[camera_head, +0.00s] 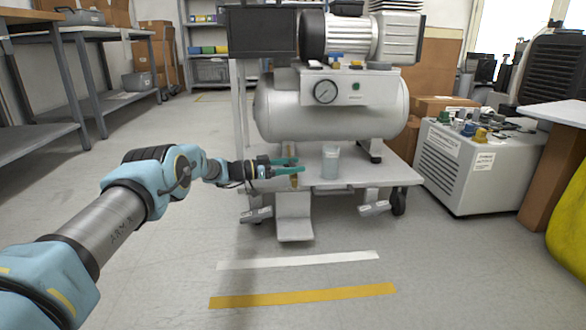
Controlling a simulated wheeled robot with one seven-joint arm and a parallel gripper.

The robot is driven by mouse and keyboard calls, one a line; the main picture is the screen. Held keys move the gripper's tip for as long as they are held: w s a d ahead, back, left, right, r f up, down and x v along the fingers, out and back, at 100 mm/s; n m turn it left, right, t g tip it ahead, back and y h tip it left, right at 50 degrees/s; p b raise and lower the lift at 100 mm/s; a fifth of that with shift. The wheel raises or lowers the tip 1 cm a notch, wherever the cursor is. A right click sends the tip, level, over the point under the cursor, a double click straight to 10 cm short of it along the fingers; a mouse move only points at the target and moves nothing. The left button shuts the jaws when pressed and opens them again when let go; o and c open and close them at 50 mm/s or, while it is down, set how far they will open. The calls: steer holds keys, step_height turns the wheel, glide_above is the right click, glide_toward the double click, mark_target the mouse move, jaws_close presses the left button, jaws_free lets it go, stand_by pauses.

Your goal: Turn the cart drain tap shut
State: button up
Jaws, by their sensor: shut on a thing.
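The compressor cart (385,177) stands in the middle, with a silver tank on its grey deck. A small brass-coloured drain tap (294,182) shows at the cart's front edge, just below my green fingers. My gripper (292,166) reaches in from the left, with its fingers pointing right at the tap. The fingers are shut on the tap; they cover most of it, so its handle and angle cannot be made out. A clear beaker-like container (330,163) stands on the deck just right of the fingertips.
A pressure gauge (325,92) sits on the panel above the deck. A grey cabinet unit (458,180) stands to the right, workbenches (35,72) to the left. A foot pedal plate (295,225) hangs below the deck. The floor in front is clear, with white and yellow stripes.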

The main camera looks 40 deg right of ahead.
steer(key=shift+r+m+g+y, duration=0.1)
steer(key=shift+m+g+y, duration=0.3)
steer(key=shift+g, duration=0.1)
stand_by(0.3)
steer(key=o, duration=1.3)
steer(key=p+v, duration=0.5)
steer(key=v, duration=0.5)
steer(key=shift+w+a, duration=0.15)
steer(key=shift+a, duration=0.15)
steer(key=shift+c, duration=0.2)
